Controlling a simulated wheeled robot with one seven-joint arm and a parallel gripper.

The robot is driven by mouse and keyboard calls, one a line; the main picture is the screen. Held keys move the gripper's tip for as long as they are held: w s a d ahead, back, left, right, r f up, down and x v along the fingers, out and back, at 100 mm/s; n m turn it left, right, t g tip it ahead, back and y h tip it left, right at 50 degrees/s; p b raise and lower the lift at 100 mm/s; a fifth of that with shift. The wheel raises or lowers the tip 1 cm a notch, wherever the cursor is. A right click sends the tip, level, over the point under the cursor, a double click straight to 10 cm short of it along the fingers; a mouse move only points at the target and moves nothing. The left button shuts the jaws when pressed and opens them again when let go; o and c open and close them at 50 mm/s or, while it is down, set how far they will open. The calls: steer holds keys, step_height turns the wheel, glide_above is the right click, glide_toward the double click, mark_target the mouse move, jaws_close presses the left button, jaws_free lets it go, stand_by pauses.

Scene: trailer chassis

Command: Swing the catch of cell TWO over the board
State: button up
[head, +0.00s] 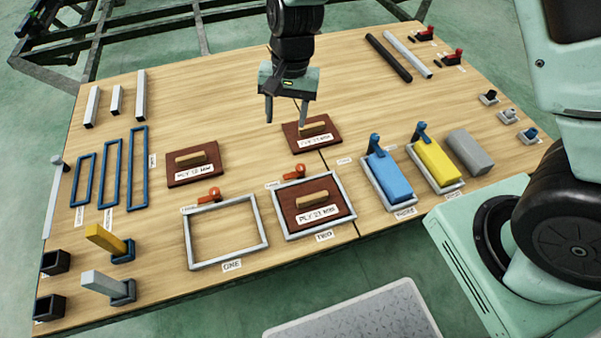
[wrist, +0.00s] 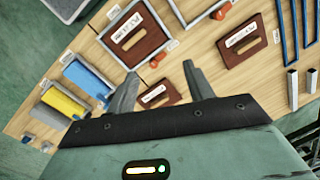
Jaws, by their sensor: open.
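Cell TWO (head: 280,208) is a grey rectangular frame at the front middle of the table, with a brown board (head: 333,197) with a wooden grip lying in it. Its orange catch (head: 293,171) is at the back edge of the frame and appears turned off the board. In the wrist view, the catch (wrist: 157,60) shows beyond the fingertips, beside the board (wrist: 140,38). My gripper (head: 286,117) is open and empty, above the table behind cell TWO, near a loose brown board (head: 325,134). It also shows in the wrist view (wrist: 160,76).
Cell ONE (head: 190,240), left of cell TWO, is an empty frame with its own orange catch (head: 208,196). Another brown board (head: 193,163) lies behind it. A blue block (head: 388,178) and yellow block (head: 437,165) stand in trays to the right, with upright blue handles.

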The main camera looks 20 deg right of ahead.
mark_target(301, 167)
steer(key=w+d+f+m+h+b, duration=0.1)
steer(key=w+d+f+m, duration=0.2)
steer(key=f, duration=0.4)
steer(key=w+d+f+m+b, duration=0.1)
steer(key=w+d+f+b, duration=0.15)
steer(key=w+f, duration=0.3)
steer(key=shift+t, duration=0.3)
steer(key=f, duration=1.2)
steer(key=s+f+b, duration=0.1)
steer(key=f, duration=0.5)
steer(key=shift+d, duration=0.15)
steer(key=shift+c, duration=0.3)
steer(key=c, duration=0.9)
